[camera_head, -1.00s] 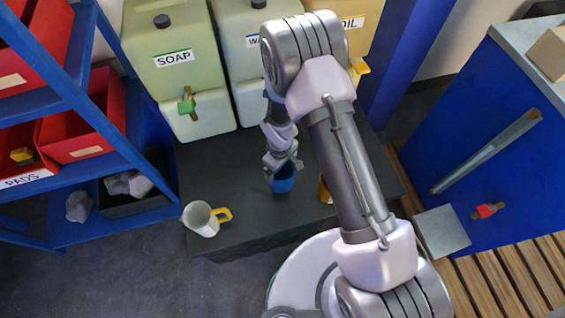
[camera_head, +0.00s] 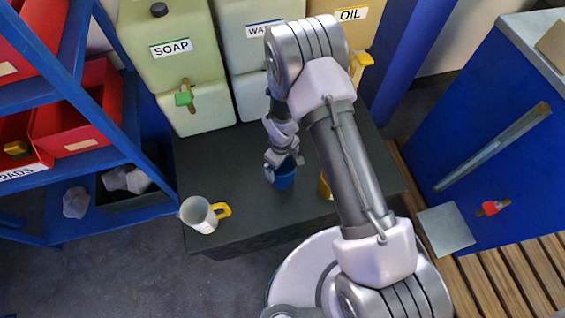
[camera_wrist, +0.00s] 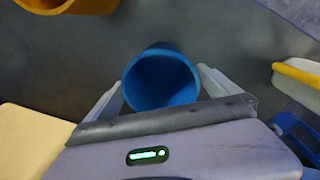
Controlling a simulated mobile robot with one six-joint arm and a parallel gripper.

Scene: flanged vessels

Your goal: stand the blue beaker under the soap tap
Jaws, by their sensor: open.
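The blue beaker (camera_head: 284,177) stands upright on the dark bench (camera_head: 235,165), in front of the WATER container. The wrist view looks into its open mouth (camera_wrist: 160,80). My gripper (camera_head: 284,163) is at the beaker, partly covering it in the head view. In the wrist view, my gripper (camera_wrist: 162,85) is open with one finger on each side of the beaker; I cannot tell whether they touch it. The soap tap (camera_head: 184,98), with a green handle, is on the front of the SOAP container (camera_head: 172,45), left of and behind the beaker.
A white mug (camera_head: 198,215) with a yellow handle stands at the bench's front left. A yellow vessel (camera_head: 325,186) stands right of the beaker, partly hidden by my arm. The OIL tap (camera_head: 360,64) is farther right. Blue shelving (camera_head: 148,160) borders the bench's left side.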

